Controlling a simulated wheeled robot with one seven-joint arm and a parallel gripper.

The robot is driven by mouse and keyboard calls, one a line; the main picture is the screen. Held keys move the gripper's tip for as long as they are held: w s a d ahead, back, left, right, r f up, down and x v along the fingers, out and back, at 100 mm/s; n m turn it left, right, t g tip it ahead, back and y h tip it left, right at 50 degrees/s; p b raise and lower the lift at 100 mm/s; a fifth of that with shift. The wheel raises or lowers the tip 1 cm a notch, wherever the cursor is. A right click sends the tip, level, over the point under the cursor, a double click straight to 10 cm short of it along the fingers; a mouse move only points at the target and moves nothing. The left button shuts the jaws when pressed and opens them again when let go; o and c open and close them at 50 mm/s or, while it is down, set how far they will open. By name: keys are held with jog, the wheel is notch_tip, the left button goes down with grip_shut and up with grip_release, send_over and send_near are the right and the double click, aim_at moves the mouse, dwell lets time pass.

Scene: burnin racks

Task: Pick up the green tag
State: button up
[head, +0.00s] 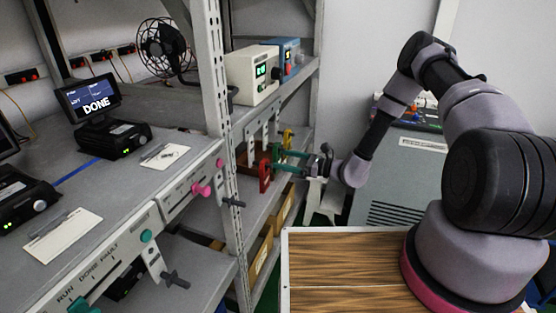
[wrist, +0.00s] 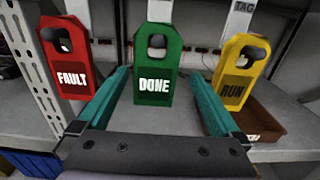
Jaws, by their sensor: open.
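The green tag (wrist: 146,96), marked DONE and with a hole near its top, hangs upright in the middle of the wrist view. In the head view the green tag (head: 276,153) shows small at the shelf front, between a red and a yellow tag. My gripper (wrist: 160,76) is open, with one teal finger on each side of the green tag's lower part in the picture. Gaps show between both fingers and the tag. In the head view my gripper (head: 287,161) reaches left toward the tags. I cannot tell how deep the fingers reach around the tag.
A red FAULT tag (wrist: 67,72) hangs to the left and a yellow RUN tag (wrist: 231,88) to the right, both close to my fingers. A perforated rack post (head: 215,110) stands left of the tags. A brown bin (wrist: 262,122) and a blue bin (wrist: 30,163) are nearby.

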jog(key=x, duration=0.6)
jog(key=shift+s, duration=0.3)
jog(key=shift+a, duration=0.15)
jog(key=c, duration=1.4)
